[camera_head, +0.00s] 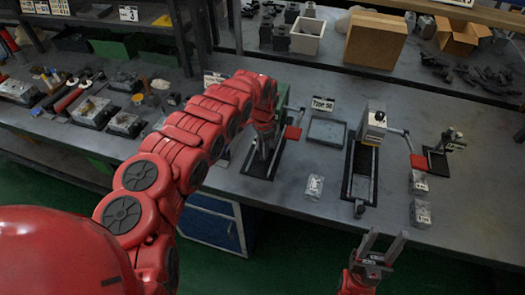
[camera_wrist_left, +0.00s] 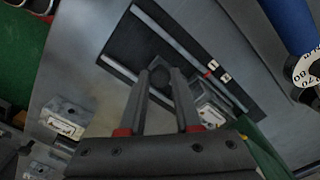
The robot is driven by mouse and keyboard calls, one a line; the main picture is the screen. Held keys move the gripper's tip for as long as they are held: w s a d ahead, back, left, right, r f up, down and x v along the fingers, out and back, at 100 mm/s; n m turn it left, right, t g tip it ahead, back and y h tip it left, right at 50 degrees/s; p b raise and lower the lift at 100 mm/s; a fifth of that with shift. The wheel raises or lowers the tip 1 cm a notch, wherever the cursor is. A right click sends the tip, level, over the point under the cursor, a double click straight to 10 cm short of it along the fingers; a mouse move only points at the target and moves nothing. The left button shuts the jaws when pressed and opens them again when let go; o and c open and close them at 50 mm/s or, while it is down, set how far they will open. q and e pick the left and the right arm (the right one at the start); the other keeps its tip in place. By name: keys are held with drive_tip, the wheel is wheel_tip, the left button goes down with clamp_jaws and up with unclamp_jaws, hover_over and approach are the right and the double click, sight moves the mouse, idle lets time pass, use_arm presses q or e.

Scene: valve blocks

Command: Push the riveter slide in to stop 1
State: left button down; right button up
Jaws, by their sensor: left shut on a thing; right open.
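The riveter (camera_head: 262,163) I am working at stands on the bench left of centre, a dark base with rails. My left gripper (camera_head: 262,152) reaches down over it, and my arm hides much of it. In the left wrist view the fingertips of my left gripper (camera_wrist_left: 161,76) are closed on a dark knob (camera_wrist_left: 160,70), seemingly on the riveter slide, which is mostly hidden. My right gripper (camera_head: 380,247) is open and empty in front of the bench.
A second fixture (camera_head: 372,125) with a grey block and a dark slot stands to the right. A shallow grey tray (camera_head: 326,131) lies between the two fixtures. Small labelled blocks (camera_head: 314,186) sit near the bench front. Cardboard boxes (camera_head: 375,40) stand at the back.

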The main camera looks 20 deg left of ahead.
use_arm(q)
drive_tip(key=c, duration=0.6)
unclamp_jaws()
drive_tip(key=shift+w, duration=0.15)
drive_tip(key=shift+r, duration=0.1)
wheel_tip(320, 180, up, 17)
drive_tip(key=b, duration=0.3)
drive_tip(key=shift+r, duration=0.15)
